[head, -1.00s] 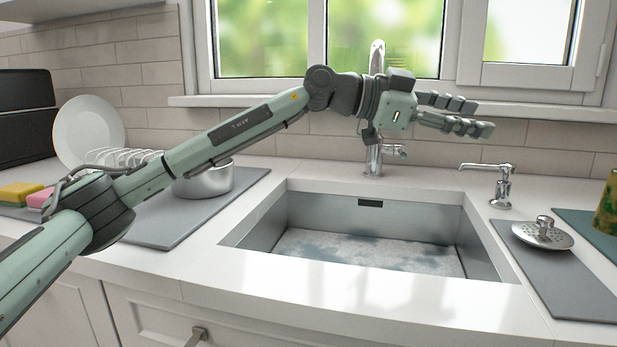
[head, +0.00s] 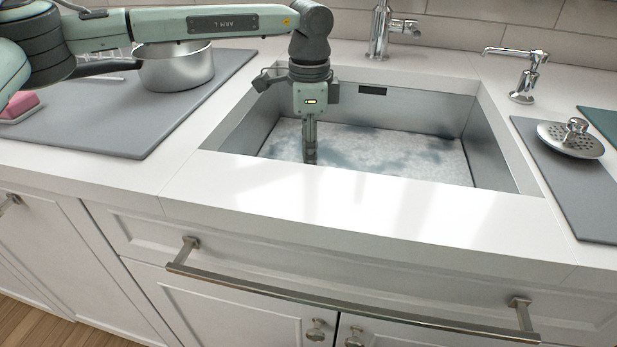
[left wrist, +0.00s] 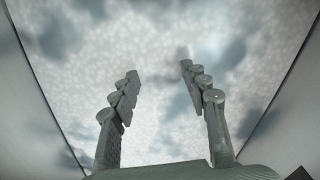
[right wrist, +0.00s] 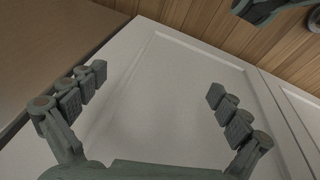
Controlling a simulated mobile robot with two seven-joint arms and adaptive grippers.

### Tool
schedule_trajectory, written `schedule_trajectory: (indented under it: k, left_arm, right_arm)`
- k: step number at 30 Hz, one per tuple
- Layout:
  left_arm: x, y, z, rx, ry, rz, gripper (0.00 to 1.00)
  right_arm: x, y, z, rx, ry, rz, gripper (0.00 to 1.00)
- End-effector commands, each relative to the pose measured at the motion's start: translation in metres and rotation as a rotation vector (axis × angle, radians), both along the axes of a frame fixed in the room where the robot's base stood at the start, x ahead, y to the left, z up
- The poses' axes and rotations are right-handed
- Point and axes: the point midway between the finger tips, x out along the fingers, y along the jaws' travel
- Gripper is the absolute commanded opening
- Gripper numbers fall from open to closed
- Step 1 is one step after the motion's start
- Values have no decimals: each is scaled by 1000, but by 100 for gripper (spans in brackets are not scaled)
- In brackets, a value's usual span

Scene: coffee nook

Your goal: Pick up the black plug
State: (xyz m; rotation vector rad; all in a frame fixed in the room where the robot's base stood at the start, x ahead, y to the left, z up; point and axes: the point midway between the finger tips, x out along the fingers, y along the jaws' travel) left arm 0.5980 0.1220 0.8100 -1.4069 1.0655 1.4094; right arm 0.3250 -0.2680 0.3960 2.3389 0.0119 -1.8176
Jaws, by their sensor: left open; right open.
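I see no clear black plug in any view. My left gripper (head: 310,157) points down into the sink (head: 480,148), over its cloudy, foamy bottom (head: 385,152). In the left wrist view its fingers (left wrist: 159,70) are open with nothing between them. That view shows white foam (left wrist: 150,40) with blurred dark patches; I cannot tell whether any is the plug. My right gripper (right wrist: 157,82) is open and empty in front of a white cabinet door (right wrist: 160,110); it is outside the head view.
A chrome tap (head: 380,35) and a soap dispenser (head: 528,78) stand behind the sink. A metal strainer (head: 570,138) lies on a grey mat (head: 560,180) at right. A metal pot (head: 178,68) stands on the left mat (head: 130,128). The front counter strip is clear.

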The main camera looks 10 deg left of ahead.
Motion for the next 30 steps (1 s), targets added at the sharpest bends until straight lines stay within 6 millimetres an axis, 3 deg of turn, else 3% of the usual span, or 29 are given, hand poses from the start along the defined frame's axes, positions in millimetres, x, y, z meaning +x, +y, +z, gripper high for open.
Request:
schedule_trajectory:
  k: [5, 13, 24, 30]
  left_arm:
    - [0, 0, -21, 1, 0, -1, 46]
    - [1, -1, -25, -2, -2, -1, 46]
    - [1, 0, -25, -2, -1, -1, 1]
    - [1, -1, -24, -2, -1, -1, 0]
  right_arm:
    - [-1, 0, -6, 4, 2, 0, 100]
    - [-2, 0, -8, 5, 4, 0, 100]
    - [-1, 1, -8, 5, 4, 0, 100]
    - [-1, 1, -8, 5, 4, 0, 100]
